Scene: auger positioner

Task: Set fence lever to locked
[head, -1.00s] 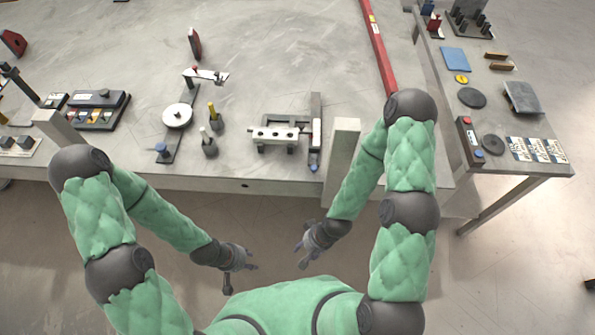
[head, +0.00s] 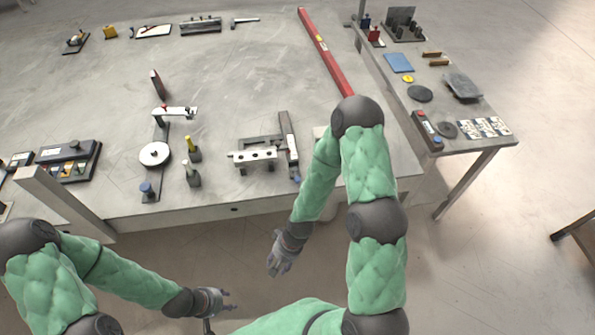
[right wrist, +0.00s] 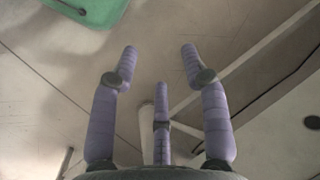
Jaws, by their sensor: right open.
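No part is clearly recognisable as the fence lever at this size. A fixture with a light, holed block (head: 255,158) stands near the table's front edge. Beside it on the right is a grey bar with a blue end (head: 289,145), whose setting I cannot tell. My left gripper (head: 231,300) is open and empty, low in front of the table. My right gripper (head: 274,264) is in front of the table edge, below the fixture.
On the table (head: 230,80), a slotted arm with a white disc (head: 155,154) and two small posts, one yellow-topped (head: 193,148), stand left of the fixture. A long red beam (head: 325,52) lies at right. A side table (head: 470,100) holds several items.

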